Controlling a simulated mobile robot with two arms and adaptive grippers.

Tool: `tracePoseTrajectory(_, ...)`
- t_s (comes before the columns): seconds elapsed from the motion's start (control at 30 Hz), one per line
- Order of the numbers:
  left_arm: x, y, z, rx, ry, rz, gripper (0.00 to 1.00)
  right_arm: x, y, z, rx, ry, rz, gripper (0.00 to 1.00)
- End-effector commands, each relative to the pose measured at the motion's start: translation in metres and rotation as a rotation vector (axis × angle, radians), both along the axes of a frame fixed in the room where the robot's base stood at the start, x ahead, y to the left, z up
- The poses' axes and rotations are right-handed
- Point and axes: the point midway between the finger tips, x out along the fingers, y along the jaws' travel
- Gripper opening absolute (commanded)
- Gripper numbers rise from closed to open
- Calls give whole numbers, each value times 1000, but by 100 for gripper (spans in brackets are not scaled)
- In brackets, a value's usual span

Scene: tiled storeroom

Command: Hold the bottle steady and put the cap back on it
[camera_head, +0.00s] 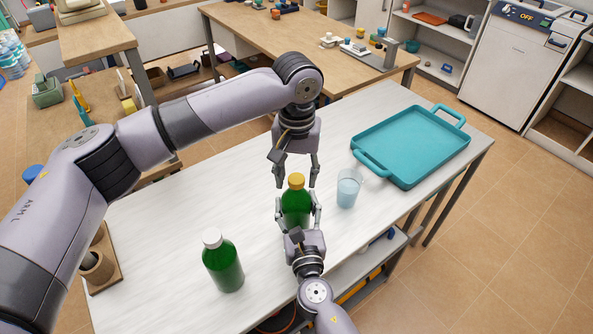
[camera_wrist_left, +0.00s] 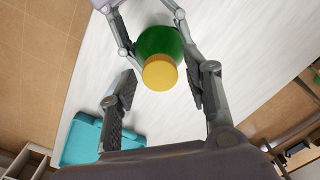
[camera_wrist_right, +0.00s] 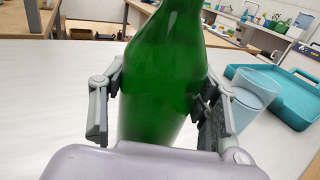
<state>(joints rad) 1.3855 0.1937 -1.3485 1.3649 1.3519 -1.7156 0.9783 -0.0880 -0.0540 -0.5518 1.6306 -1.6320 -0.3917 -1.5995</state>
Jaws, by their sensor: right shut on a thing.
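A green bottle (camera_head: 296,208) stands upright on the white table, with a yellow cap (camera_head: 297,180) at its top. I cannot tell whether the cap is tight. My right gripper (camera_head: 297,213) is shut around the bottle's body; the right wrist view shows the green glass (camera_wrist_right: 160,85) between its fingers. My left gripper (camera_head: 297,186) points down from above, its fingers on either side of the cap. In the left wrist view, the yellow cap (camera_wrist_left: 160,73) lies between the open fingers with gaps on both sides. The bottle's mouth is hidden under the cap.
A second green bottle (camera_head: 223,265) with a white cap stands at the front left. A clear glass (camera_head: 348,188) stands close to the right of the held bottle. A teal tray (camera_head: 369,164) lies farther right. The table's left-middle is clear.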

Motion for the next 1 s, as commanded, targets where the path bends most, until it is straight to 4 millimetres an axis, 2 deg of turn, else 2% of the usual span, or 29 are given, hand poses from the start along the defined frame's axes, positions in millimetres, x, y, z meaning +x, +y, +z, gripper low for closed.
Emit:
tracePoseTrajectory(0.07, 0, 0, 0, 0, 0, 0, 40, 0, 0, 0, 1, 1, 1, 0)
tracePoseTrajectory(0.67, 0, 0, 0, 0, 0, 0, 0, 0, 0, 0, 1, 1, 1, 0)
tracePoseTrajectory(0.87, 0, 0, 0, 0, 1, -20, 0, 0, 0, 0, 1, 1, 0, 0)
tracePoseTrajectory(1.0, -1, 0, 0, -1, 4, -170, 0, 0, 0, 0, 1, 1, 0, 0)
